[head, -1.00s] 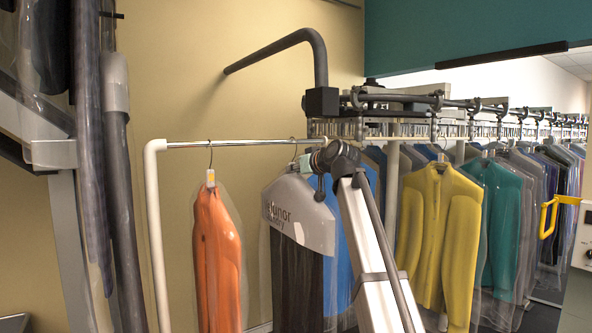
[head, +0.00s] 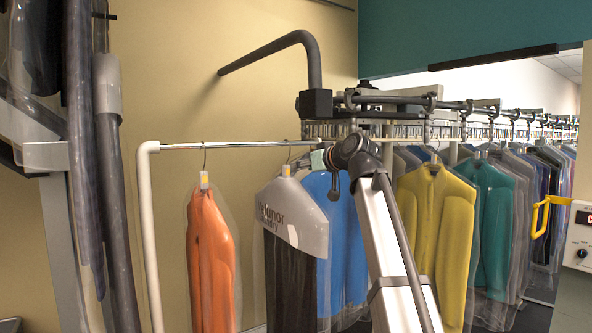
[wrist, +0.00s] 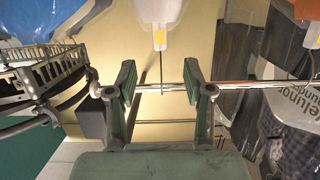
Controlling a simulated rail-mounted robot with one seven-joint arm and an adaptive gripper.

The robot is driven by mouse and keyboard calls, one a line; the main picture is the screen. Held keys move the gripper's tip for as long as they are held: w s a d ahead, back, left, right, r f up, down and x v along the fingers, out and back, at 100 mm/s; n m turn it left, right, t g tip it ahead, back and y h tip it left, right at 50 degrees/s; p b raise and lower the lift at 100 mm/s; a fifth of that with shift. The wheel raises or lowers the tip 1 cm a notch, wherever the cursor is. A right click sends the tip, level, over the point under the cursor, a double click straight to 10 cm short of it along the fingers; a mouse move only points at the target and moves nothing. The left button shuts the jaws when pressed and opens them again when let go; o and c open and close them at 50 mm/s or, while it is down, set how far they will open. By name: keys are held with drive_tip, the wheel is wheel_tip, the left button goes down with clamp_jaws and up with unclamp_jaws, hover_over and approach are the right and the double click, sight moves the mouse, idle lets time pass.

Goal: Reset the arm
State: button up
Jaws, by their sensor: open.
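My gripper (wrist: 160,88) is open, with its two green-padded fingers apart and nothing between the pads that looks held. In the wrist view a rail (wrist: 235,86) crosses behind the fingers, and a thin hanger hook with a white and yellow tag (wrist: 160,40) shows in the gap. I cannot tell how far off the hook is. In the head view my arm stands in front of the rail's right part. My gripper is mostly hidden there, near the blue garment (head: 345,240) and the grey-topped bagged garment (head: 292,215).
An orange bagged garment (head: 210,255) hangs left on the white-posted rail (head: 230,145). Yellow (head: 435,225) and teal (head: 488,220) garments hang on the conveyor at right. A bent dark pipe (head: 275,52) rises above.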

drive_tip(key=v, duration=0.3)
drive_tip(key=shift+s+d+r, duration=0.1)
drive_tip(key=shift+s+d, duration=0.1)
drive_tip(key=shift+o, duration=1)
drive_tip(key=s+d+p, duration=0.1)
drive_tip(key=s+d, duration=0.6)
drive_tip(key=s, duration=0.3)
drive_tip(key=shift+s, duration=0.4)
drive_tip(key=shift+d, duration=0.15)
